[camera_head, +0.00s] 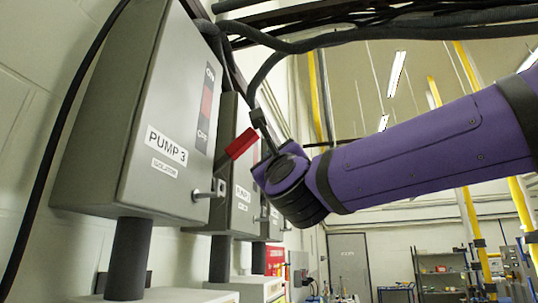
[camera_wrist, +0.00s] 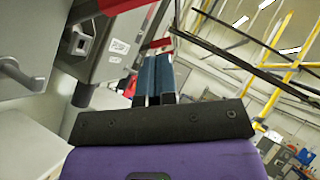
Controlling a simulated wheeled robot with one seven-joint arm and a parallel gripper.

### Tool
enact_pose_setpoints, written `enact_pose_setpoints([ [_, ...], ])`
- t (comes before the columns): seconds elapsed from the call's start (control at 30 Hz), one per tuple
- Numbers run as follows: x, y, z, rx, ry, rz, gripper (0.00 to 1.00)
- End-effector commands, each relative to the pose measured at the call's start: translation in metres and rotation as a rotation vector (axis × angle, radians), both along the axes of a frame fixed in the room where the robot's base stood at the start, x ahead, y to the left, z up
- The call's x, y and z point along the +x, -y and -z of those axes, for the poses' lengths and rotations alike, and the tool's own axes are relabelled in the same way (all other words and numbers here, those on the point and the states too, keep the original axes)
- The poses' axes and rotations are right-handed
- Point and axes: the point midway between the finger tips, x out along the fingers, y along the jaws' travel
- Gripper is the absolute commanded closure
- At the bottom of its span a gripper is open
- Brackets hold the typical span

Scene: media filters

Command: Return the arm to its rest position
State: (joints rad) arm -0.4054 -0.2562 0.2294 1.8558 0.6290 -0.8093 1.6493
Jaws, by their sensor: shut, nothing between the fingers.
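My purple arm (camera_head: 405,155) reaches in from the right of the head view. Its dark wrist joint (camera_head: 290,185) is in front of the row of grey pump boxes. My gripper (camera_wrist: 154,68) shows in the wrist view with its two blue and black fingers side by side, shut and empty. It points toward the boxes and a red lever (camera_wrist: 155,43). I cannot tell whether the fingertips touch anything. In the head view the fingers are hidden behind the wrist.
The PUMP 3 isolator box (camera_head: 135,110) stands close at the left, with a metal handle (camera_head: 212,190). A second pump box (camera_head: 235,185) with a raised red lever (camera_head: 241,143) stands behind it. Black cables (camera_head: 330,40) run overhead. The room at the right looks open, with shelves (camera_head: 440,275) far back.

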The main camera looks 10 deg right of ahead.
Motion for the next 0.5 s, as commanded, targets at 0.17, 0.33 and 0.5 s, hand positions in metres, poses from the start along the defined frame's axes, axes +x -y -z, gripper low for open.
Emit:
enact_pose_setpoints([
  [0.17, -0.019, 0.003, 0.012, 0.000, 0.000, -0.002, 1.00],
  [0.33, -0.025, 0.004, 0.016, 0.000, -0.001, -0.001, 1.00],
  [0.5, -0.025, 0.004, 0.016, 0.001, 0.000, -0.001, 1.00],
])
